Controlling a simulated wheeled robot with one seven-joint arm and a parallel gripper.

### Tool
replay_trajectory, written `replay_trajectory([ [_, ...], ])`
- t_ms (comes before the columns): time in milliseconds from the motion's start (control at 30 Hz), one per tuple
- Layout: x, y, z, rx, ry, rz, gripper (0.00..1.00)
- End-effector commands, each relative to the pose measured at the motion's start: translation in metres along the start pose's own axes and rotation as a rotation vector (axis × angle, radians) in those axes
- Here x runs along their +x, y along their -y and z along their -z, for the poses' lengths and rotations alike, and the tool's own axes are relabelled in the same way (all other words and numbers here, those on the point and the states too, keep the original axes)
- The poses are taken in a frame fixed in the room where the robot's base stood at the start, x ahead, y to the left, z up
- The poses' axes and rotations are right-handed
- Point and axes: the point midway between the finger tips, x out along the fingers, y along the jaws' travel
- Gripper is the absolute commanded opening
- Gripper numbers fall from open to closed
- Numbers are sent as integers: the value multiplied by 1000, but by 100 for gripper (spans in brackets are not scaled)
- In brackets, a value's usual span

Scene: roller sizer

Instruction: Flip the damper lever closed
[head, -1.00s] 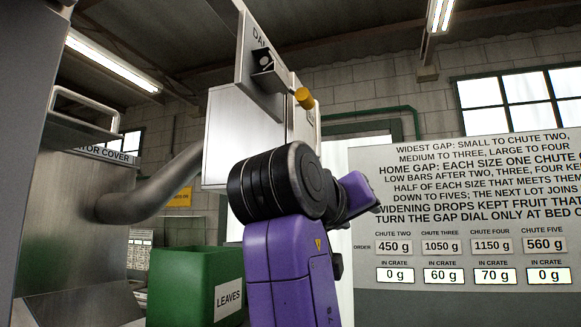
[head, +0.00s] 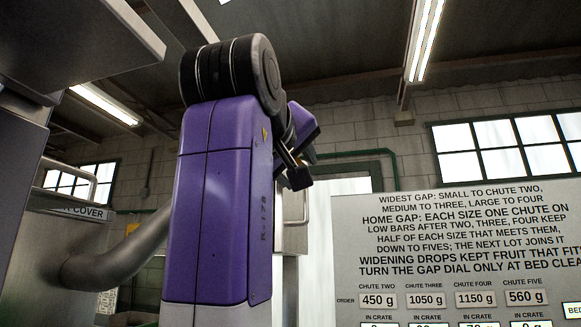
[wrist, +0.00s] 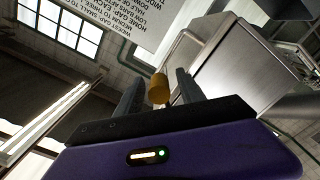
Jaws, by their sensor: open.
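The damper lever shows by its yellow knob (wrist: 159,88) in the wrist view, where it appears between the two fingers of my gripper (wrist: 158,92). The fingers are spread, with a gap on each side of the knob. The lever's arm and the damper plate are mostly hidden behind my purple arm. The metal damper box (wrist: 232,72) fills the right of the wrist view.
A bent grey pipe (head: 112,258) runs behind my arm at the left. A metal housing overhangs at the upper left. A large sign board (head: 455,250) with weight readouts stands at the right. The air between my gripper and the board looks free.

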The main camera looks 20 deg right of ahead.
Motion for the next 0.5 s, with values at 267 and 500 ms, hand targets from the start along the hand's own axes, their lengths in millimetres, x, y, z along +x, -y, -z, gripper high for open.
replay_trajectory([
  [267,16,0,0,1,-1,1,45],
  [500,16,0,0,1,0,1,37],
])
